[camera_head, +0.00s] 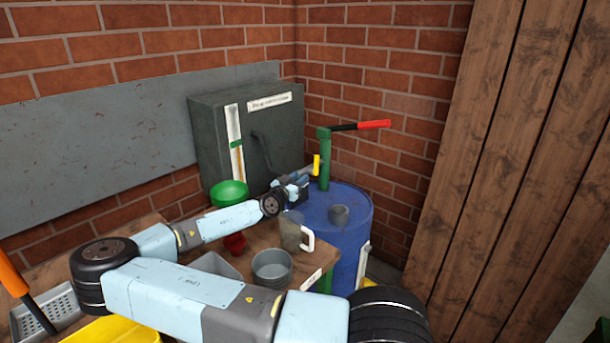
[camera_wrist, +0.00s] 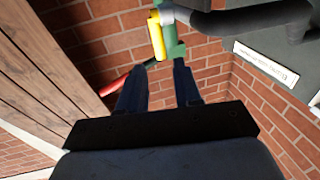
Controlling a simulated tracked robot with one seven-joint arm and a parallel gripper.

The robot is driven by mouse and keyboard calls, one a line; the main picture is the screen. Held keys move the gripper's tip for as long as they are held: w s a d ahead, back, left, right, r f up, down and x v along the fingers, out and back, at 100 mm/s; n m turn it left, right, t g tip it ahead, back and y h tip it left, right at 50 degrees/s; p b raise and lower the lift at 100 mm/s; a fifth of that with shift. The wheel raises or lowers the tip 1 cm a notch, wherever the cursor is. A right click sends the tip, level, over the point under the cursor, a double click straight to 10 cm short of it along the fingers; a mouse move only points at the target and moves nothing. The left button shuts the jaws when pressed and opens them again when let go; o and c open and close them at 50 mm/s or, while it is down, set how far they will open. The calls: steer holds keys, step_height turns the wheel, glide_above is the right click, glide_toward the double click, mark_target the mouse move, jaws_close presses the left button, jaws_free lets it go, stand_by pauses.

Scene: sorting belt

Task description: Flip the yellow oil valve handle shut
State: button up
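The yellow valve handle (camera_head: 316,165) stands roughly upright just left of the green pump post (camera_head: 325,160). I cannot tell whether a finger touches the handle.
A dark cabinet (camera_head: 220,150) is behind. A green bowl (camera_head: 229,192), clear jug (camera_head: 291,232) and grey pot (camera_head: 272,268) crowd around my arm.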

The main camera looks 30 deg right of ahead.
steer(key=shift+v, duration=1.25)
